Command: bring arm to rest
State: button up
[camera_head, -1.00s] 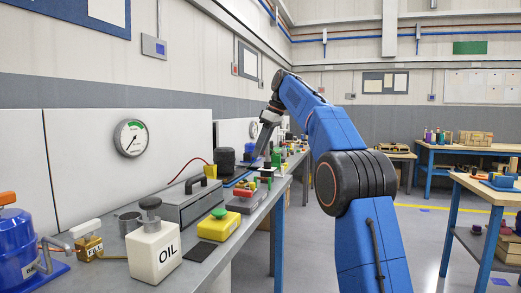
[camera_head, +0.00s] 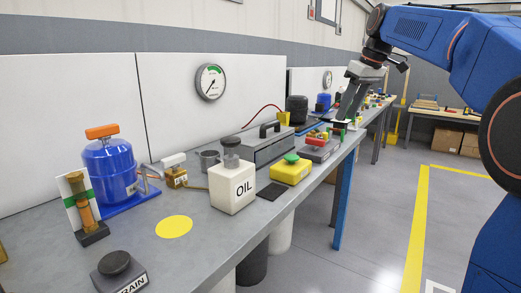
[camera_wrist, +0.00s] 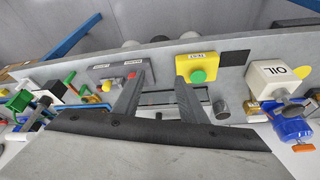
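My arm reaches in from the right side of the head view, blue with dark joints. My gripper (camera_head: 341,117) hangs from its end, pointing down over the far part of the grey workbench (camera_head: 205,263). In the wrist view my gripper (camera_wrist: 163,65) shows two dark fingers standing well apart, with nothing held between them. The bench front edge and a grey labelled panel (camera_wrist: 118,78) show beyond the fingers. I cannot tell the exact height of the fingertips above the bench.
On the bench stand a white OIL container (camera_head: 232,187), a yellow box with a green button (camera_head: 291,171), a blue tank (camera_head: 110,170), a grey case (camera_head: 262,146) and a DRAIN button (camera_head: 117,270). A yellow disc (camera_head: 174,227) marks bare bench. Floor at right is clear.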

jog(key=s+d+f+m+h, duration=0.1)
jog(key=s+f+m, duration=0.2)
jog(key=s+f, duration=1.3)
jog(key=s+f+m+t+h, duration=0.1)
jog(key=s+f+m, duration=0.3)
jog(key=s+f, duration=1.2)
jog(key=s, duration=0.7)
jog(key=shift+d+f+t+h, duration=0.3)
jog(key=shift+d, duration=0.05)
